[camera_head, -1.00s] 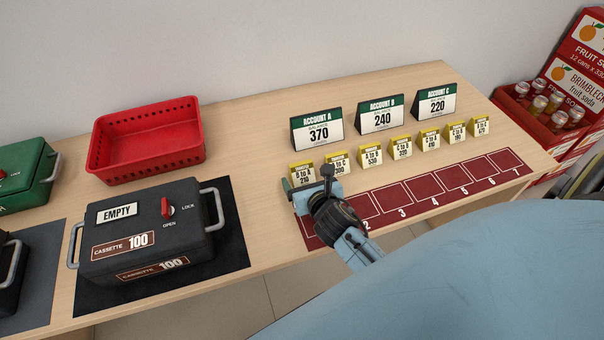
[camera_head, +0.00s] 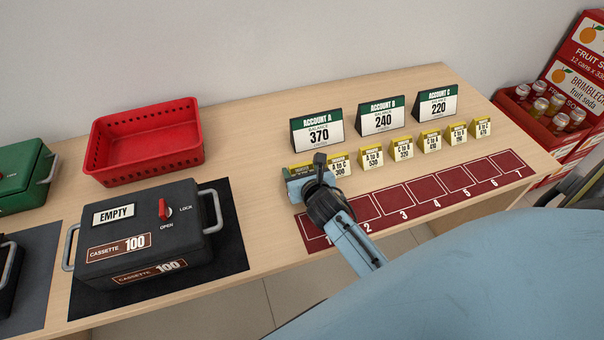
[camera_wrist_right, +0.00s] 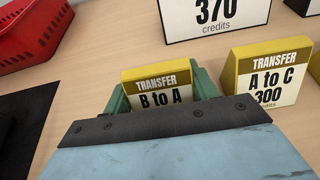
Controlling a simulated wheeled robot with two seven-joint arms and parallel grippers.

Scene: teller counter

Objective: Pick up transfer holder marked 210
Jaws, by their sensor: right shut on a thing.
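The yellow-topped transfer holder reading B to A (camera_wrist_right: 157,84) stands between the green fingers of my right gripper (camera_wrist_right: 162,93) in the right wrist view. My gripper hides its lower part, including the number. In the head view my right gripper (camera_head: 304,178) is at the left end of the holder row, shut on this holder and covering most of it. The neighbouring A to C 300 holder (camera_wrist_right: 265,78) stands just to the right, apart from the held one. My left gripper is not in view.
Several more yellow holders (camera_head: 403,149) continue rightward. Account signs A (camera_head: 317,131), B (camera_head: 381,118) and C (camera_head: 437,105) stand behind. A red numbered strip (camera_head: 391,204) lies in front. A black cassette (camera_head: 145,235) and red basket (camera_head: 147,140) are left.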

